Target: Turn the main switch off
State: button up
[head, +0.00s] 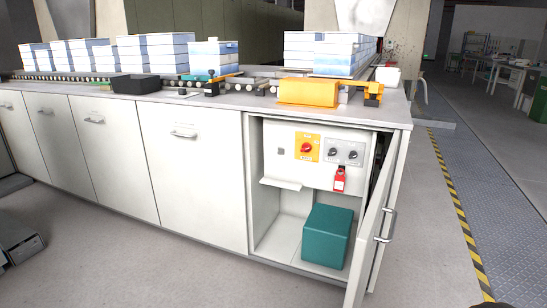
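The main switch (306,148) is a red rotary knob on a yellow plate. It sits on the white panel (283,168) inside the open cabinet below the counter, in the head view. The knob is too small to read its setting for sure. My gripper cannot be made out in this view. Nothing is in front of the switch. A grey plate (343,146) with two dark knobs is mounted to the right of it. A red padlock-like piece (340,180) hangs below that plate.
The cabinet door (374,235) stands open toward me at the right. A teal box (326,237) sits on the cabinet floor. An orange block (307,92) and a black tray (136,84) lie on the counter.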

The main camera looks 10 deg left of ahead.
aim_at(307, 147)
jog(key=j, duration=2.1)
jog(key=i+j, duration=0.4)
jog(key=i, duration=0.15)
jog(key=i+j, duration=0.4)
jog(key=i+l, duration=0.15)
jog(key=i, duration=0.6)
jog(key=j+u, duration=0.05)
